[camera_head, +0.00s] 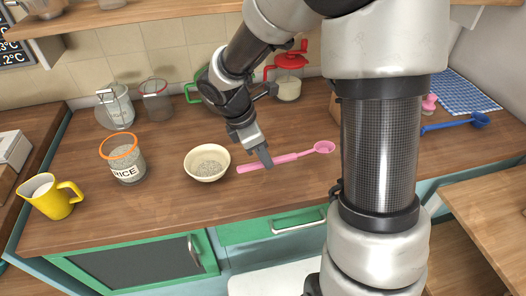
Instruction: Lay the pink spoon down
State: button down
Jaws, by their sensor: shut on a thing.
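The pink spoon (290,157) is over the wooden counter right of the cream bowl, its handle end to the left and its round bowl end to the right. My gripper (265,161) is shut on the spoon's handle, near its left part. The fingers hide a little of the handle. The spoon looks close to the counter top, but I cannot tell whether it touches it.
A cream bowl (207,163) with grains stands just left of the spoon. A rice jar (123,160), a yellow jug (51,196) and clear containers (156,100) stand farther left. A blue spoon (457,123) lies at the right. The counter front (230,197) is clear.

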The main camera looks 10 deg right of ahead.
dwell(0.3)
jog(key=shift+f+b, duration=2.2)
jog(key=shift+f, duration=1.1)
jog(key=c, duration=2)
grip_release()
jog(key=shift+c, duration=0.2)
jog(key=o, duration=0.6)
jog(key=shift+c, duration=0.2)
jog(key=p+v, duration=0.3)
jog(key=v, duration=1.4)
jog(key=shift+r, duration=0.2)
